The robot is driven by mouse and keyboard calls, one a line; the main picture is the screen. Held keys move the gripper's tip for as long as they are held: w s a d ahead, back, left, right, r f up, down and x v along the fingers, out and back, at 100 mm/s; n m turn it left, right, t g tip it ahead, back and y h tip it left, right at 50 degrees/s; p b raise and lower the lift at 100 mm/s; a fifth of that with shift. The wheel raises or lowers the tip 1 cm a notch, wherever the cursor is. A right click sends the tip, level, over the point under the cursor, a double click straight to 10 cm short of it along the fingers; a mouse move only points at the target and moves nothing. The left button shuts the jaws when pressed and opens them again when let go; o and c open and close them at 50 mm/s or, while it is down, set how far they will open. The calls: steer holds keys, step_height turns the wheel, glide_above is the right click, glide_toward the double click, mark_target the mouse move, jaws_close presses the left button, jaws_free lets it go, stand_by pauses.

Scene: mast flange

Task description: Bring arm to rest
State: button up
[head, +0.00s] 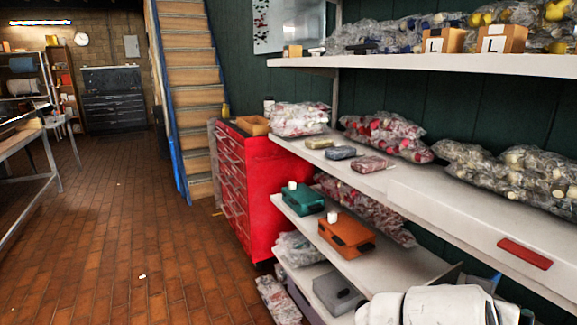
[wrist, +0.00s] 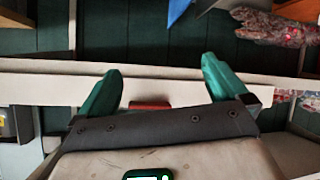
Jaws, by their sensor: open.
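My gripper (wrist: 160,66) shows in the wrist view with its two teal fingers spread apart and nothing between their tips. Its dark palm and pale housing fill the bottom of that view. My white arm (head: 430,306) shows at the bottom right of the head view, low in front of the shelves; the gripper itself cannot be made out there. A red strip (wrist: 150,106) shows behind the base of the fingers, partly hidden by the palm. I cannot tell its distance from the fingers.
A white shelf unit (head: 440,190) stands close on the right, with bagged parts, a teal case (head: 304,198) and an orange case (head: 346,236). A red flat piece (head: 524,253) is on its front. A red tool chest (head: 250,180) stands beyond. The brick floor (head: 110,250) at left is mostly clear.

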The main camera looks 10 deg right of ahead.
steer(key=s+a+f+n+g+y+p, duration=0.15)
steer(key=s+f+n+y, duration=0.25)
steer(key=s+f, duration=0.5)
steer(key=s+a+f+n+g+y+p, duration=0.1)
steer(key=s+a+f+n+y+p, duration=0.15)
steer(key=s+f, duration=0.7)
steer(key=s+a+f+n+g+y, duration=0.2)
steer(key=s+a+f+y, duration=0.1)
steer(key=f, duration=0.4)
steer(key=shift+s+a+f+y, duration=0.2)
steer(key=shift+s+a+y, duration=0.25)
steer(key=shift+s, duration=0.45)
steer(key=shift+n, duration=0.25)
